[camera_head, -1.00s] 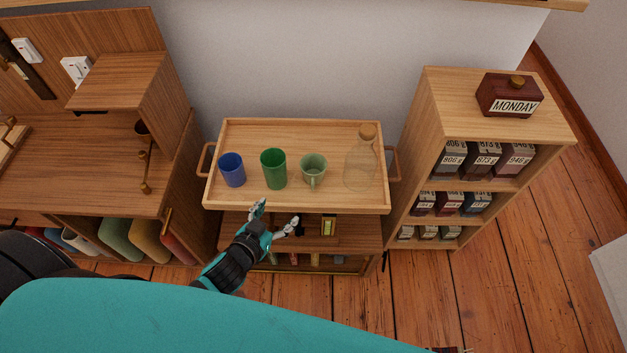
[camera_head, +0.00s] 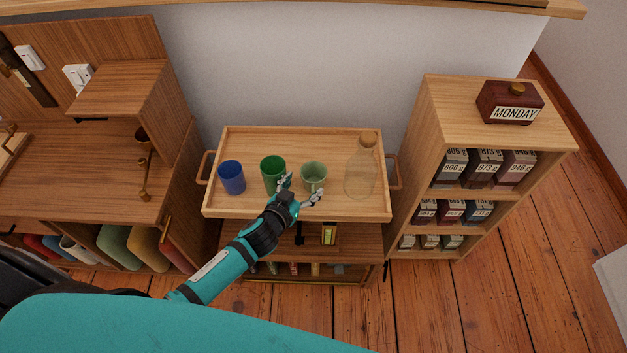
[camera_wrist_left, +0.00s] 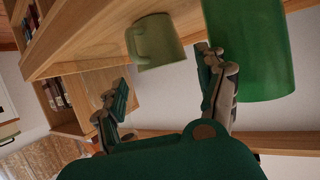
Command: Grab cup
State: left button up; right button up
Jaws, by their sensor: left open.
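A pale green cup with a handle (camera_head: 314,176) stands upright on the wooden tray top, and it also shows in the left wrist view (camera_wrist_left: 160,42). A darker green cup (camera_head: 272,172) stands to its left and fills the upper right of the left wrist view (camera_wrist_left: 250,45). A blue cup (camera_head: 232,178) stands at the tray's left. My left gripper (camera_head: 301,190) is open and empty at the tray's front, just in front of the two green cups. In the left wrist view its fingers (camera_wrist_left: 165,90) are spread apart below the pale cup. My right gripper is not seen.
A clear bottle with a cork stopper (camera_head: 361,170) stands right of the pale green cup. The cart's tray (camera_head: 300,141) has a raised rim. A shelf with labelled boxes (camera_head: 440,118) is at the right, and a wooden desk (camera_head: 75,170) at the left.

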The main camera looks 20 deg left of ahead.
aim_at(309, 182)
pick_arm(q)
jog(key=x, duration=0.5)
jog(key=shift+s, duration=0.1)
jog(key=shift+r, duration=0.1)
jog(key=c, duration=1)
